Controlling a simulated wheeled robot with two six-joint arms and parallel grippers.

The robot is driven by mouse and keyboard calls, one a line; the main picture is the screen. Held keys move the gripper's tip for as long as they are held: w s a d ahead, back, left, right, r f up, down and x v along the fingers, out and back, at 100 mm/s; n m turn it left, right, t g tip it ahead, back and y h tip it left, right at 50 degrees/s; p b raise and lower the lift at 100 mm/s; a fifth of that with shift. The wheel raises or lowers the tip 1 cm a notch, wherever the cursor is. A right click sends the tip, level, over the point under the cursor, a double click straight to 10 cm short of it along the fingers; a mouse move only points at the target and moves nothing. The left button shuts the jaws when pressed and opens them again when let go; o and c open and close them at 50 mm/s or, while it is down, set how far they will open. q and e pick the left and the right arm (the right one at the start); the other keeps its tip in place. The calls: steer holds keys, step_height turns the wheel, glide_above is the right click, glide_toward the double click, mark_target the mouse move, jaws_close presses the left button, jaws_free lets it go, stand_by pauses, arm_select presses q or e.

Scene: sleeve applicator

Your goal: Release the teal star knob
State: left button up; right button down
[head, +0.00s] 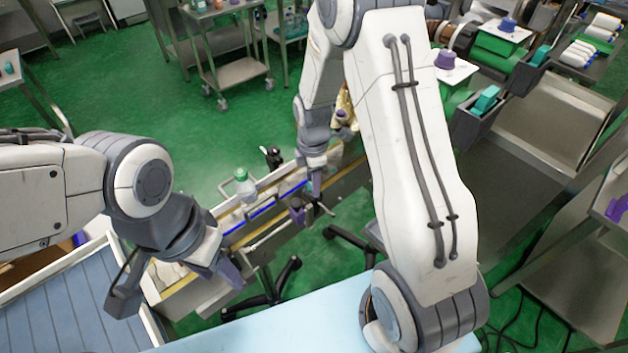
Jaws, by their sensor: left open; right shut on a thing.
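My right gripper (316,184) hangs fingers-down over the narrow conveyor (268,208) in the middle. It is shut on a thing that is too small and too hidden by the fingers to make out. I cannot pick out a teal star knob there. My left gripper (172,285) is open and empty at the lower left, near the conveyor's near end. A clear bottle with a green cap (244,186) stands upright on the conveyor, to the left of my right gripper.
A blue slatted tray (60,310) is at lower left. A pale blue surface (280,320) lies in front. Steel carts (215,75) stand behind.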

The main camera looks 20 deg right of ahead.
steer(key=shift+w+r, duration=0.15)
steer(key=shift+w, duration=0.1)
steer(key=shift+c, duration=2)
jaws_free()
steer(key=shift+s, duration=0.1)
step_height(320, 180, up, 10)
steer(key=b, duration=0.1)
steer(key=shift+r, duration=0.15)
